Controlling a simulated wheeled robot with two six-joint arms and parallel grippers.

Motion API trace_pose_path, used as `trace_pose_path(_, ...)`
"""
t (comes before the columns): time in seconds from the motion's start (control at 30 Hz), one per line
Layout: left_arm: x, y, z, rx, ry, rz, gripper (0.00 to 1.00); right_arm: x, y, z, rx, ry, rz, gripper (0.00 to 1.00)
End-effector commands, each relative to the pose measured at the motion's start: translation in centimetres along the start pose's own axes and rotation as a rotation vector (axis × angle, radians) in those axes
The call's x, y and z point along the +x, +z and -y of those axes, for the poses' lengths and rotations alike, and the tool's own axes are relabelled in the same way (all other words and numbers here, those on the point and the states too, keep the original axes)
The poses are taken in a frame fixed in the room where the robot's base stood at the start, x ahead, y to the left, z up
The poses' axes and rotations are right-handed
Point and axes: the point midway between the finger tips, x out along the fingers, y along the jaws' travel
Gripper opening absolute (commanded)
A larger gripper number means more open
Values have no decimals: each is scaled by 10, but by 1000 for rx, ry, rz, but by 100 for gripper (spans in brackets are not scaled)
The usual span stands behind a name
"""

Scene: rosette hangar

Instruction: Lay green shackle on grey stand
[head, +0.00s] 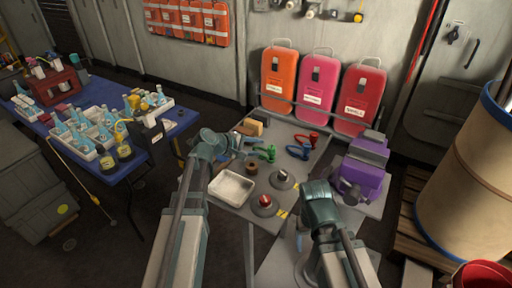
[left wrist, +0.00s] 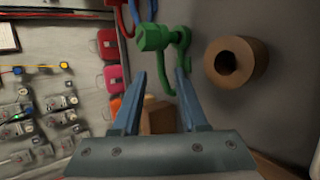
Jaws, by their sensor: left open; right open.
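The green shackle (head: 268,153) lies on the grey table among other shackles. In the left wrist view the green shackle (left wrist: 165,40) shows just beyond and between my fingertips. My left gripper (left wrist: 160,78) is open and empty, with its fingers pointing at the shackle. In the head view my left gripper (head: 245,147) is left of the shackle, partly hidden by its own wrist. I cannot tell which is meant. My right gripper (head: 299,240) is low in front, mostly hidden by its arm.
A blue shackle (head: 299,152) and a red shackle (head: 307,139) lie right of the green one. A brown roll (left wrist: 236,62) is close beside it. A white tray (head: 231,188) is at the front left, a purple machine (head: 361,170) at the right.

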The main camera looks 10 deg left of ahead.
Motion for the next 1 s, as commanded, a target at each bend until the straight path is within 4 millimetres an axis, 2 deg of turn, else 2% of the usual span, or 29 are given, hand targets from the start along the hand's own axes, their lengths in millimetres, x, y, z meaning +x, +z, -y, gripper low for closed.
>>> trace_pose_path(0.03, -12, 1, -2, -2, 0, -2, 43, -9, 0, -1, 0, 0, 0, 74)
trace_pose_path(0.3, -69, 2, -4, -3, 1, -3, 43, -40, 2, -4, 0, 0, 0, 74)
trace_pose_path(0.5, -101, 2, -2, -2, 0, -2, 43, -55, 3, -5, 1, 0, 0, 74)
trace_pose_path(0.7, -115, 1, -1, -2, 1, -1, 43, -61, 4, -6, 0, 0, 0, 74)
trace_pose_path(1.0, -117, 0, 0, -1, 0, 0, 43, -61, 4, -6, 0, 0, 0, 74)
